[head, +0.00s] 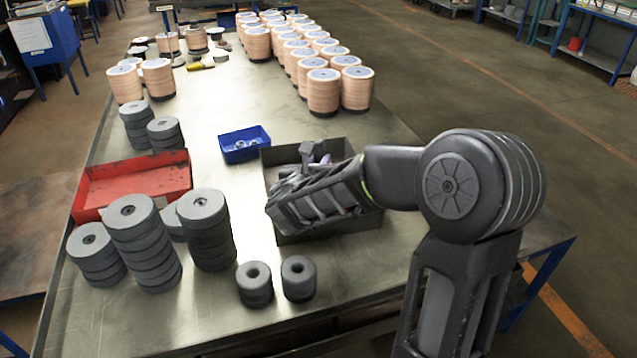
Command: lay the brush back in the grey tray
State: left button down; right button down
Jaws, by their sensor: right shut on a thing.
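The grey tray (306,236) is a dark, open box near the middle of the metal table. My right arm comes in from the right, and its gripper (316,160) is over the tray, low at its opening. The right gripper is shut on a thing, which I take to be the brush. Only a small purplish-grey bit shows by the fingers; the rest is hidden behind my gripper and forearm. I cannot tell whether the brush touches the tray floor. Much of the tray's inside is covered by my arm. My left gripper is not in view.
A blue bin (245,152) with small parts stands just left of the tray. A red tray (133,187) lies further left, behind stacks of grey discs (143,240). Two short grey stacks (255,284) stand in front. Many tan disc stacks (323,92) fill the back.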

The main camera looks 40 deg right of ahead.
jog(key=shift+f, duration=0.7)
jog(key=shift+f, duration=1.85)
jog(key=shift+f, duration=0.15)
jog(key=c, duration=1.3)
grip_release()
